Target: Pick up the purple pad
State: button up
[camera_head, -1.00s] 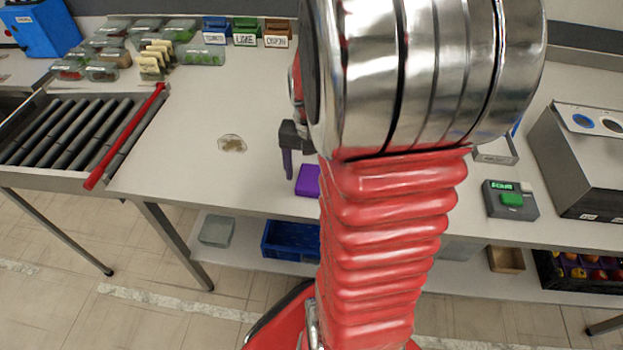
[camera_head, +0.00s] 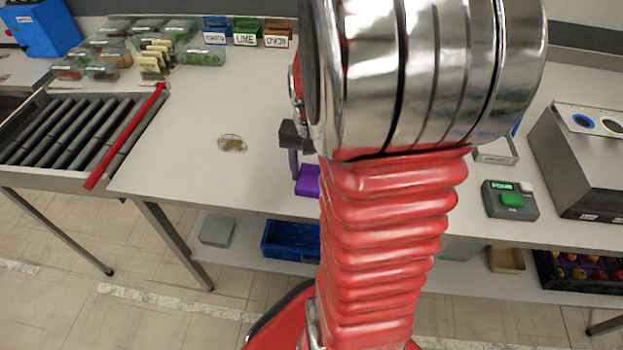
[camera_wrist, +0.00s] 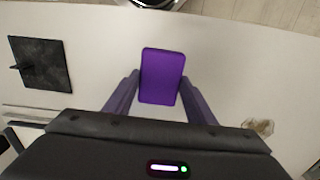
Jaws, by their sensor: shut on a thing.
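The purple pad (camera_head: 308,180) is a small flat rectangular block at the front part of the white table, partly hidden by my arm in the head view. In the wrist view the purple pad (camera_wrist: 162,76) lies between the two purple fingers of my gripper (camera_wrist: 160,82). In the head view one finger of my gripper (camera_head: 294,166) shows at the pad's left side, and the rest is hidden behind my arm. My gripper is shut on the pad. Whether the pad is clear of the table I cannot tell.
A brownish stain or flat clear item (camera_head: 232,144) lies left of the pad. A roller conveyor (camera_head: 70,130) with a red bar stands at the left. A grey device with a green button (camera_head: 511,200) is at the right. A dark square plate (camera_wrist: 40,64) shows in the wrist view.

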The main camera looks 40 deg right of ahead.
aim_at(310, 177)
jog(key=shift+c, duration=0.9)
notch_tip(310, 177, up, 10)
dwell(0.3)
jog(key=o, duration=0.4)
jog(key=c, duration=0.3)
jog(key=shift+f, duration=0.1)
